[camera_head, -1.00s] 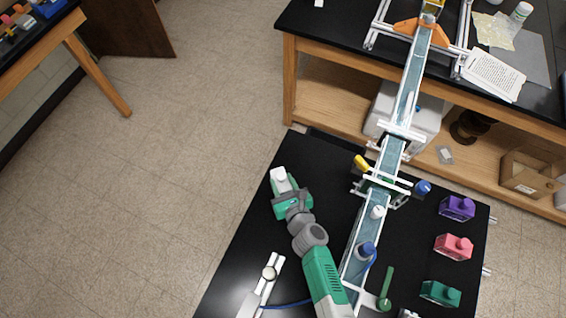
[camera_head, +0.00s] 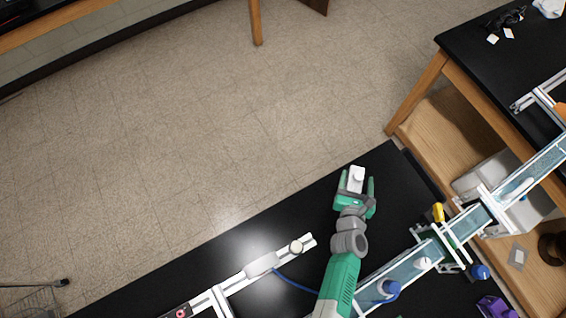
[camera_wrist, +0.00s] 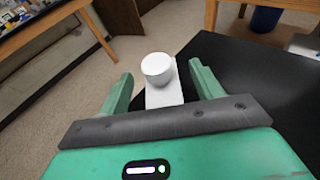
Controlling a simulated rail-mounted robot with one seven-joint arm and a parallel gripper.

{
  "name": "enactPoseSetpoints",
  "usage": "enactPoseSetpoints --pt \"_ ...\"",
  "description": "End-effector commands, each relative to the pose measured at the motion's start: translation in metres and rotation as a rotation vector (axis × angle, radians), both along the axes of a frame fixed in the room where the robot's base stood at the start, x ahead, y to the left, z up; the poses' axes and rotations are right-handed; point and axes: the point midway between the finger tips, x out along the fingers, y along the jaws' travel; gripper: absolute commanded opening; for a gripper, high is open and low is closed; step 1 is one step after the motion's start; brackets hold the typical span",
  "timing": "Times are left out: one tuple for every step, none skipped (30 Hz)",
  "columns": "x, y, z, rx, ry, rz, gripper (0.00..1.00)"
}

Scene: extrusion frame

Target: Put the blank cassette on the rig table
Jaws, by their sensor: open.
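The blank cassette (camera_head: 355,185), a white block with a round white knob, is on the black rig table (camera_head: 405,187) close to its far edge. In the wrist view the cassette (camera_wrist: 163,97) stands between my fingers, knob up, with a gap visible on each side. My gripper (camera_head: 357,177) has its green fingers spread on both sides of the cassette; it also shows in the wrist view (camera_wrist: 161,72). The cassette's underside is hidden, so its contact with the table cannot be seen.
A clear water channel (camera_head: 405,268) with white frame parts and a yellow piece (camera_head: 438,212) runs along the right. A white rail (camera_head: 262,265) with a blue cable lies at the left. A purple cassette (camera_head: 497,307) is at the lower right. Bare table surrounds my gripper.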

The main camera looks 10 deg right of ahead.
Motion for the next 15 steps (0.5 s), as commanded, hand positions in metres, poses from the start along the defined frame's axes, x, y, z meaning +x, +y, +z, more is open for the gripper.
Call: enactPoseSetpoints --pt "0.000 0.000 0.025 -0.001 -0.002 0.000 0.65" --pt "0.001 0.000 0.033 -0.001 -0.002 0.001 0.65" --pt "0.001 0.000 0.044 -0.001 -0.001 0.001 0.65" --pt "0.001 0.000 0.051 -0.001 -0.002 0.001 0.65" --pt "0.001 0.000 0.058 -0.001 -0.002 0.001 0.65" --pt "0.001 0.000 0.067 -0.001 -0.001 0.001 0.65" --pt "0.001 0.000 0.075 -0.001 -0.001 0.001 0.65" --pt "0.001 0.002 0.076 0.000 -0.001 0.004 0.65" --pt "0.002 0.007 0.067 -0.002 0.000 0.019 0.65" --pt "0.003 0.010 0.068 -0.004 0.000 0.029 0.65" --pt "0.004 0.013 0.069 -0.003 0.000 0.039 0.65" --pt "0.005 0.018 0.071 -0.003 0.000 0.052 0.65" --pt "0.007 0.022 0.073 -0.003 -0.001 0.064 0.65" --pt "0.008 0.027 0.075 -0.003 -0.001 0.075 0.65" --pt "0.009 0.033 0.078 -0.005 -0.001 0.092 0.65"
